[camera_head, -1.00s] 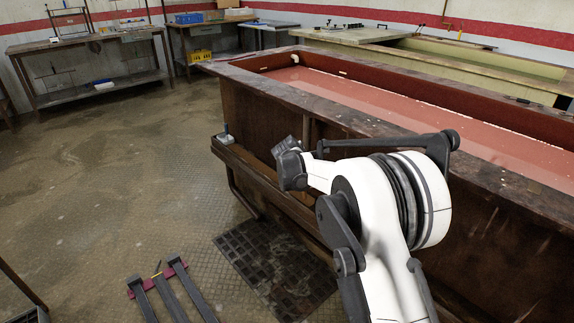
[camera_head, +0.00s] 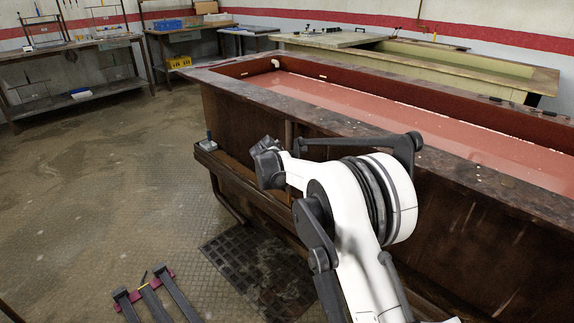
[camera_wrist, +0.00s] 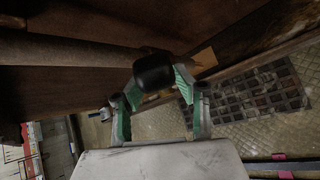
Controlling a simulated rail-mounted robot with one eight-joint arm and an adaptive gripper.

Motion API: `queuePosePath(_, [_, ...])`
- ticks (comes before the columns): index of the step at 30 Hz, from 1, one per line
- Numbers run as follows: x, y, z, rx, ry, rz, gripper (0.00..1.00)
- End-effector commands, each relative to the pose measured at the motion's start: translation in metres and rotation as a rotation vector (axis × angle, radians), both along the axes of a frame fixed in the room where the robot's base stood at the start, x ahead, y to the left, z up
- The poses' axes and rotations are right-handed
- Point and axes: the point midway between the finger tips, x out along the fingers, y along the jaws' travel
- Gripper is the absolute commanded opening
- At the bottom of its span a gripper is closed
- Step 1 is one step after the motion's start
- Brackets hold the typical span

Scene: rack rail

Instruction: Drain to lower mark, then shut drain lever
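The long brown tank (camera_head: 370,112) holds reddish liquid (camera_head: 345,100), with its surface a little below the rim. I cannot make out a level mark. In the wrist view, my gripper (camera_wrist: 158,84) has its green-padded fingers on either side of a black rounded knob (camera_wrist: 153,70), and both tips appear to touch it. The knob looks like a lever's handle, but its shaft is hidden. A brown bar (camera_wrist: 75,52) lies beyond it along the tank side. In the head view my arm hides the fingers and the knob. A small upright grey handle (camera_head: 209,138) stands on the tank's side ledge at left.
A dark floor grate (camera_head: 258,270) lies beside the tank, also visible in the wrist view (camera_wrist: 255,98). Dark rails with a magenta crosspiece (camera_head: 145,287) lie at the bottom left. Workbenches (camera_head: 75,70) line the back wall. Open floor lies left of the tank.

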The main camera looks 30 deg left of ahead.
Motion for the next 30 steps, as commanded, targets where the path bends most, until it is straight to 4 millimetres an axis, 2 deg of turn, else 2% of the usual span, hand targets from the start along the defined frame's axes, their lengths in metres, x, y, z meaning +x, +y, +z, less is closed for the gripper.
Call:
queuePosePath(5, [0.0,-0.001,0.001,0.0,-0.001,-0.001,0.28])
queuePosePath(10, [-0.009,-0.001,0.008,0.0,-0.001,-0.001,0.28])
queuePosePath(24, [-0.068,-0.007,0.057,-0.001,0.0,0.002,0.28])
queuePosePath(30, [-0.086,-0.009,0.072,-0.001,0.0,0.002,0.28])
